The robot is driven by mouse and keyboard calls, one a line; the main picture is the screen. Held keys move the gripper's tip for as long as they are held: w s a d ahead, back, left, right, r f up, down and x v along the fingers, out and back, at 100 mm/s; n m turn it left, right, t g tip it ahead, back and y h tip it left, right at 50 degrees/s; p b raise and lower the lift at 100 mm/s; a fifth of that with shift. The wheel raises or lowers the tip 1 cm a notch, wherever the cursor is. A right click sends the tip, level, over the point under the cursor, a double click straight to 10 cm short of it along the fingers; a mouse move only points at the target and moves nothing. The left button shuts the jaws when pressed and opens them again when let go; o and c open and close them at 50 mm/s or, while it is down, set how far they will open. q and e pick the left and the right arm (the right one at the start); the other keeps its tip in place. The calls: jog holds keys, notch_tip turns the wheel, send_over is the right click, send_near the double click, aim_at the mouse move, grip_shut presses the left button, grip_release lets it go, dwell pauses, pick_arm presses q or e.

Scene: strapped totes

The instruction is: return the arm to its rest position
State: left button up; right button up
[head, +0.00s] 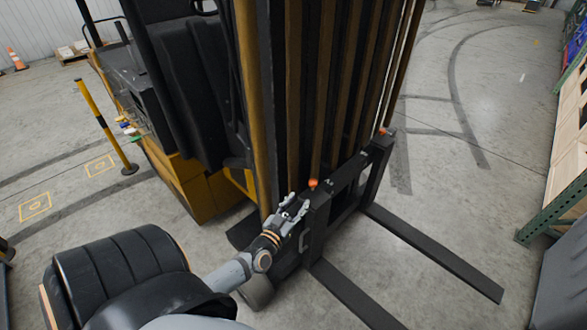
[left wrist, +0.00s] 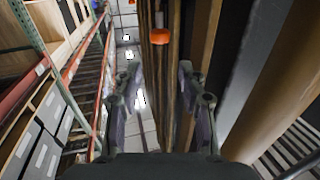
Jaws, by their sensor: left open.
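My left gripper (head: 291,208) is in the middle of the head view, at the end of my arm reaching in from the lower left. Its fingers are apart, with nothing seen between them. It is close beside the near end of the black fork carriage (head: 318,228) of a yellow forklift (head: 190,185); I cannot tell whether they touch. An orange knob (head: 313,183) sits on the carriage just past the fingertips. In the left wrist view the open fingers (left wrist: 160,88) frame a gap, and an orange knob (left wrist: 160,37) shows beyond them. My right gripper is not in view.
The forklift's tall mast (head: 325,80) stands directly beyond my gripper. Two black forks (head: 435,252) extend low to the lower right. Racking with a green upright (head: 548,222) lines the right. The floor between the forks and racking is clear.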

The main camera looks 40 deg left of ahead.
pick_arm(q)
jog(key=shift+s+d, duration=0.25)
jog(key=shift+s, duration=1)
